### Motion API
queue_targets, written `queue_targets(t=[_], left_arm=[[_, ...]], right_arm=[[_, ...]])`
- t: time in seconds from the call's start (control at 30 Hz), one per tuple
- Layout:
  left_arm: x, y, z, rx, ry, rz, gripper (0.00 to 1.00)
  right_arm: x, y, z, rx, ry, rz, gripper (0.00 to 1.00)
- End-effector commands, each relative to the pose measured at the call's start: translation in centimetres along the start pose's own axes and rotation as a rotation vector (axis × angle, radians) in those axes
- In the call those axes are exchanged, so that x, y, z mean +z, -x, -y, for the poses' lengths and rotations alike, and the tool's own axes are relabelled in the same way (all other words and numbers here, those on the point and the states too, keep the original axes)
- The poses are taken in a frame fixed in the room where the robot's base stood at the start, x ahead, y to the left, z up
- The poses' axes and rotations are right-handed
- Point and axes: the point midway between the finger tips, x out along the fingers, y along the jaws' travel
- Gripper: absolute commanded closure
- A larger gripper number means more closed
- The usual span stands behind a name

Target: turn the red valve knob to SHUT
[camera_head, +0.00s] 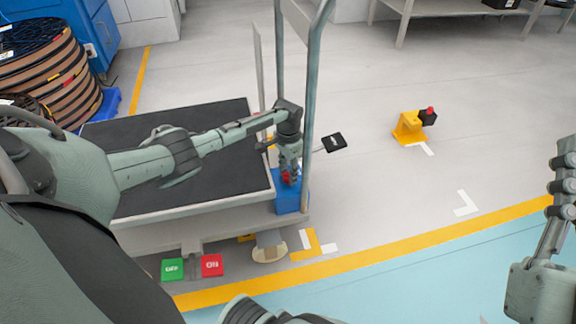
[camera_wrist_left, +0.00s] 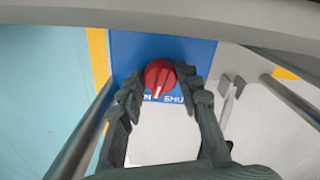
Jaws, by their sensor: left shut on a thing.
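The red valve knob (camera_wrist_left: 160,74) sits on a blue plate (camera_wrist_left: 128,50) in the left wrist view. Its white pointer mark faces the near side, between the partly hidden label ending in N and the SHUT label, whose end is covered. My left gripper (camera_wrist_left: 158,84) is shut on the knob, one finger on each side. In the head view the left gripper (camera_head: 289,172) reaches down to the knob on a blue box (camera_head: 290,198) at the cart's corner. My right gripper (camera_head: 564,180) is partly cut off at the right edge, away from the knob; its jaws are unclear.
The cart's dark deck (camera_head: 225,165) lies under my left arm, and grey-green upright posts (camera_head: 312,90) stand close to the gripper. A green OFF pedal (camera_head: 173,269) and a red ON pedal (camera_head: 212,265) are below. A yellow block (camera_head: 408,128) stands on open floor.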

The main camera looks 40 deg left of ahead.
Motion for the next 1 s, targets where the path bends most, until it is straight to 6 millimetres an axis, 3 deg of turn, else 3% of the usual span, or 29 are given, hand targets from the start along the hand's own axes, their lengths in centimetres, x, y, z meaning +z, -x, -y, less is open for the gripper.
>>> queue_targets(t=[0.17,0.3,0.5,0.8,1.0], left_arm=[[0.0,0.4,-0.3,0.005,0.171,0.003,0.96],[0.0,0.3,-0.3,0.005,0.304,0.003,0.96],[0.0,0.2,-0.3,0.004,0.484,0.003,0.96],[-0.1,0.1,-0.3,0.003,0.695,0.003,0.96],[-0.1,0.0,-0.3,0.003,0.778,0.003,0.96]], right_arm=[[3.5,0.5,0.3,-0.003,-0.005,0.261,1.0],[8.6,2.7,-2.2,0.033,0.052,0.53,1.0],[13.1,7.0,-5.2,0.086,0.103,0.83,1.0],[15.8,12.3,-8.2,0.149,0.138,1.107,1.0],[16.3,14.3,-9.2,0.173,0.148,1.201,1.0]])
